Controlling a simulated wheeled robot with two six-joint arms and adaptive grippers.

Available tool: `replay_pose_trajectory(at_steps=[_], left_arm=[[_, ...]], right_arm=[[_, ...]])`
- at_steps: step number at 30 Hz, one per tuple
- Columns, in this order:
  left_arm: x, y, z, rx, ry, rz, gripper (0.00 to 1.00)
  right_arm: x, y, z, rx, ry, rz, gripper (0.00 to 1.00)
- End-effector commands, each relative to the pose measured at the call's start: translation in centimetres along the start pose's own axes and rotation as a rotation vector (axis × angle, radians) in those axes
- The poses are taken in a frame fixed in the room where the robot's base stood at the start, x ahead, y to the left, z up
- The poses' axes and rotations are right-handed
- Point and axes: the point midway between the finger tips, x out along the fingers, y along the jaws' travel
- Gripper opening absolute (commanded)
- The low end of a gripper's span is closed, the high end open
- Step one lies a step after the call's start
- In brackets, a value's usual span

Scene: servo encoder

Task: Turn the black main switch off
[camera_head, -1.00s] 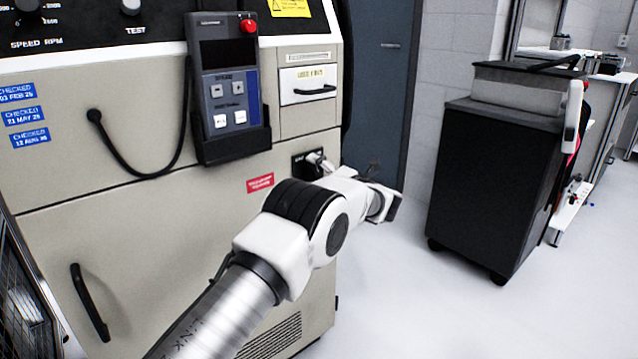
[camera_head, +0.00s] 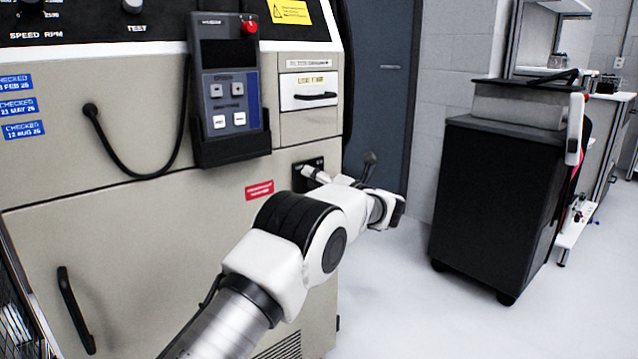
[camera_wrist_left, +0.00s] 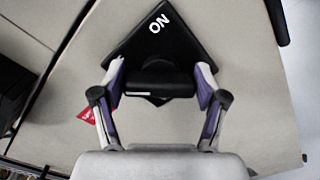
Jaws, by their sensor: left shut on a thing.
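The black main switch has a square black plate (camera_head: 297,178) on the right part of the beige machine front, mostly hidden behind my left arm in the head view. In the left wrist view the plate (camera_wrist_left: 180,45) appears as a diamond with white "ON" lettering near its upper corner. The black switch handle (camera_wrist_left: 160,80) lies across the picture, at a slant to the plate's edges. My left gripper (camera_wrist_left: 160,88) has one finger at each end of the handle and is shut on it. It also shows in the head view (camera_head: 314,174), partly hidden. My right gripper is out of view.
A red label (camera_head: 259,190) is left of the switch. A control pendant (camera_head: 228,85) hangs above it, with a drawer (camera_head: 309,92) beside it. A looped black cable (camera_head: 130,165) hangs at the left. A black cabinet (camera_head: 492,200) stands at the right, with clear floor before it.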

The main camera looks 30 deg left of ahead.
Motion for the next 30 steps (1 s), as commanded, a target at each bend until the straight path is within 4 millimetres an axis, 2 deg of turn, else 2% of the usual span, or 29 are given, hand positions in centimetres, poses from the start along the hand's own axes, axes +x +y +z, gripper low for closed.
replay_pose_trajectory(at_steps=[6, 7, 9, 19, 22, 26, 30], left_arm=[[0.0, -0.1, -0.2, 0.001, 0.005, -0.001, 0.38], [0.0, -0.1, -0.2, 0.001, 0.005, -0.001, 0.80], [0.0, -0.1, -0.2, 0.001, 0.005, -0.001, 0.98], [-0.1, -0.1, -0.1, 0.001, 0.002, -0.001, 0.98], [-0.8, -0.1, 0.0, 0.001, 0.001, -0.002, 0.98], [-3.3, -0.1, 0.1, 0.003, -0.003, -0.002, 0.98], [-7.0, -0.1, 0.0, 0.002, -0.002, -0.002, 0.98]], right_arm=[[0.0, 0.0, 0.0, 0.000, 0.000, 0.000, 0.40], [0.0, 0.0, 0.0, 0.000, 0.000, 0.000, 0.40], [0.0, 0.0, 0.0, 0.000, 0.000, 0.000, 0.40], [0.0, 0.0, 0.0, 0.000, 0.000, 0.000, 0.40], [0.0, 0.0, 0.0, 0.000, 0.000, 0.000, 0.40], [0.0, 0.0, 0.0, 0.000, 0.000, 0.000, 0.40], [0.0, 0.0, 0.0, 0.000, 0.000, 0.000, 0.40]])
